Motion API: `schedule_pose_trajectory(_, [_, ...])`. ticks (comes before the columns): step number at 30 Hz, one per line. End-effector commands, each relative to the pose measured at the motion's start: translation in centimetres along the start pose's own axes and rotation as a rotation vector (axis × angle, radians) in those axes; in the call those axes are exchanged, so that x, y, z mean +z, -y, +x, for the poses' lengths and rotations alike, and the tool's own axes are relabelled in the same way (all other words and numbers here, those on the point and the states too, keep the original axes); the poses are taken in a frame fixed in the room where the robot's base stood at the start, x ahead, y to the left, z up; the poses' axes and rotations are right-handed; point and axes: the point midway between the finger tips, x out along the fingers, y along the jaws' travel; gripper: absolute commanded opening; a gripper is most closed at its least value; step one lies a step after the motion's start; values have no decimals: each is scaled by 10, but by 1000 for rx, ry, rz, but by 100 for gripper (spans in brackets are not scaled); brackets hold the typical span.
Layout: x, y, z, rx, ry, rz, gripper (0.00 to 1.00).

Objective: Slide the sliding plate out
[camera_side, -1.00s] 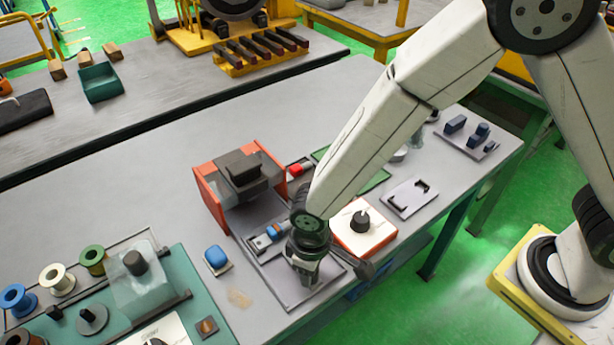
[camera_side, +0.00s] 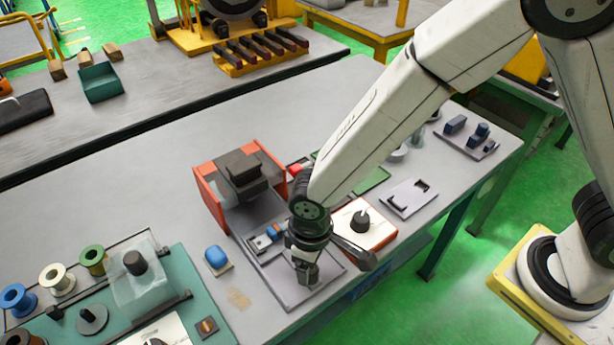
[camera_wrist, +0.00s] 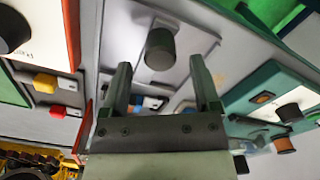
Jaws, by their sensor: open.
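The grey sliding plate (camera_side: 283,298) reaches out from under the orange-sided press (camera_side: 215,195) toward the front edge of the table. In the wrist view the plate (camera_wrist: 195,45) carries a dark round knob (camera_wrist: 160,48). My gripper (camera_side: 307,279) points down over the outer part of the plate. In the wrist view my gripper (camera_wrist: 160,64) is open, with one finger on each side of the knob in the picture. I cannot tell whether the fingers are level with the knob or above it. In the side view my gripper hides the knob.
A white box with a black knob (camera_side: 359,222) stands close to the right of my gripper. A blue button (camera_side: 215,257) is left of the plate. A teal winding board (camera_side: 180,275) lies at the lower left. Table is bare behind the press.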

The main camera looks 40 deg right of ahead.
Motion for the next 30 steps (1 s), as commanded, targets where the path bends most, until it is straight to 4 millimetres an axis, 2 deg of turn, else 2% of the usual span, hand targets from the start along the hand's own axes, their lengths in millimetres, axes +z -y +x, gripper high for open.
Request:
schedule_pose_trajectory(15, [0, 0, -29, 0, -2, 0, 79])
schedule_pose_trajectory(30, [0, -1, -34, 0, -1, 2, 79])
